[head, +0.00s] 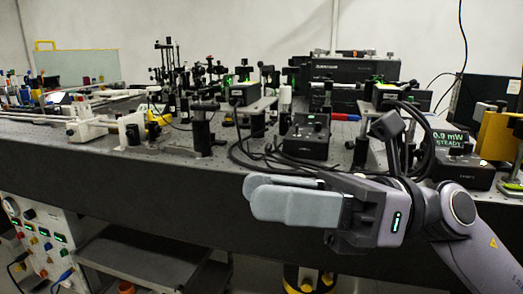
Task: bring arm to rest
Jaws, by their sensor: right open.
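My right gripper (285,199) shows at the lower centre-right of the head view, its arm coming in from the lower right corner. Its grey fingers point left, in front of the optical bench's (120,185) dark front side. It is empty. The two fingers overlap from this angle, so the gap between them is largely hidden. The gripper covers part of the bench's front edge, and no contact with the bench can be made out. My left gripper is not in view.
Optical mounts and a black control box (306,136) stand on the bench behind the gripper, with black cables around them. A meter display (449,139) reads 0.9 mW STEADY. An instrument panel (40,240) stands at lower left beside a grey shelf (140,258).

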